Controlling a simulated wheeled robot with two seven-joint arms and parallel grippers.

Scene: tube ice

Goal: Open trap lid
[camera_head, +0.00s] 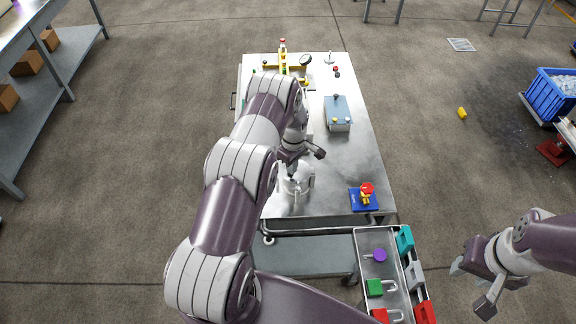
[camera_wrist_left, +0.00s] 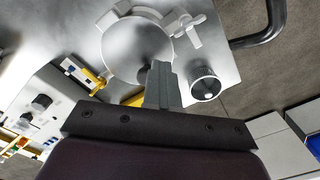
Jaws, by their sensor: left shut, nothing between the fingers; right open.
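The trap (camera_head: 296,190) is a pale grey body on the metal cart top, partly hidden by my left arm in the head view. In the left wrist view its round grey lid (camera_wrist_left: 128,42) lies flat-looking, with a cross-shaped clamp handle (camera_wrist_left: 187,30) at its rim. I cannot tell whether the lid is fully seated. My left gripper (camera_head: 290,168) is over the trap; its fingers (camera_wrist_left: 160,72) are shut and empty, their tips overlapping the lid's near edge in view. Contact cannot be judged. My right gripper (camera_head: 470,288) is open and empty, away to the right.
A ridged black knob (camera_wrist_left: 205,83) is near the lid. The cart (camera_head: 355,165) carries a grey-blue box (camera_head: 338,113), a blue block with a red knob (camera_head: 367,190) and yellow fittings. A tray of padlocks (camera_head: 400,270) is at the near edge.

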